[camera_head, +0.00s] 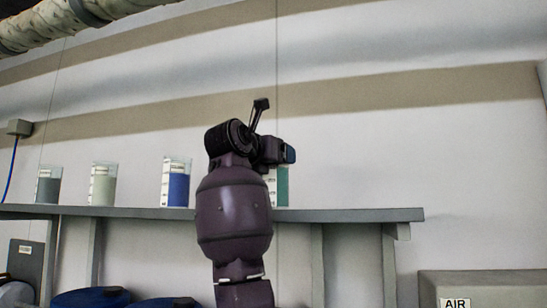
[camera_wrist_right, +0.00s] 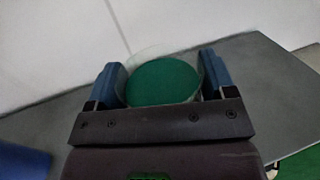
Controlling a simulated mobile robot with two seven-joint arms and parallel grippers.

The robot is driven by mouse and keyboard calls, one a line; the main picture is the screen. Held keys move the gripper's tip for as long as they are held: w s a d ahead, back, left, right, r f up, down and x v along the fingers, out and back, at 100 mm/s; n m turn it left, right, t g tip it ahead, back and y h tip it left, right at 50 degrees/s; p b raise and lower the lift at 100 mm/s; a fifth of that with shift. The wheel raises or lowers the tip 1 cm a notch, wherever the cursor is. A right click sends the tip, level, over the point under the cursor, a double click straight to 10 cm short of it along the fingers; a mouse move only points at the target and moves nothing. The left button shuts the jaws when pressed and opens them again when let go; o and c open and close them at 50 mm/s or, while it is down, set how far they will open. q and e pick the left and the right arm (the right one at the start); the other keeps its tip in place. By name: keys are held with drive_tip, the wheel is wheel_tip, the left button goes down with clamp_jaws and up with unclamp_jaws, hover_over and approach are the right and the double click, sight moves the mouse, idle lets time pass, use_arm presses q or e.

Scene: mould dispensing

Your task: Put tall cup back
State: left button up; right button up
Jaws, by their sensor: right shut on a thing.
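A tall clear cup with green contents (camera_head: 282,187) is at the wall shelf (camera_head: 350,215), right of the other cups and partly hidden behind my right arm. Its base appears level with the shelf top; I cannot tell whether it touches. My right gripper (camera_head: 287,153) is at its upper part. In the right wrist view, the blue fingers of the gripper (camera_wrist_right: 163,76) are shut on the cup from both sides, and its round green surface (camera_wrist_right: 163,83) shows between them. My left gripper is not in view.
A blue-filled cup (camera_head: 178,187), a pale cream cup (camera_head: 103,186) and a grey cup (camera_head: 48,187) stand left along the shelf. The shelf is bare to the right of the green cup. Blue drums (camera_head: 92,298) and a box marked AIR (camera_head: 485,286) are below.

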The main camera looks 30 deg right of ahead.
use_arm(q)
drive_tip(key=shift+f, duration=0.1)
use_arm(e)
drive_tip(key=shift+f, duration=0.1)
drive_tip(key=o, duration=1.6)
drive_tip(key=shift+o, duration=0.2)
use_arm(q)
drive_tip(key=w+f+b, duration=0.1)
drive_tip(key=b, duration=0.1)
drive_tip(key=shift+b, duration=0.4)
use_arm(e)
drive_tip(key=v, duration=1.2)
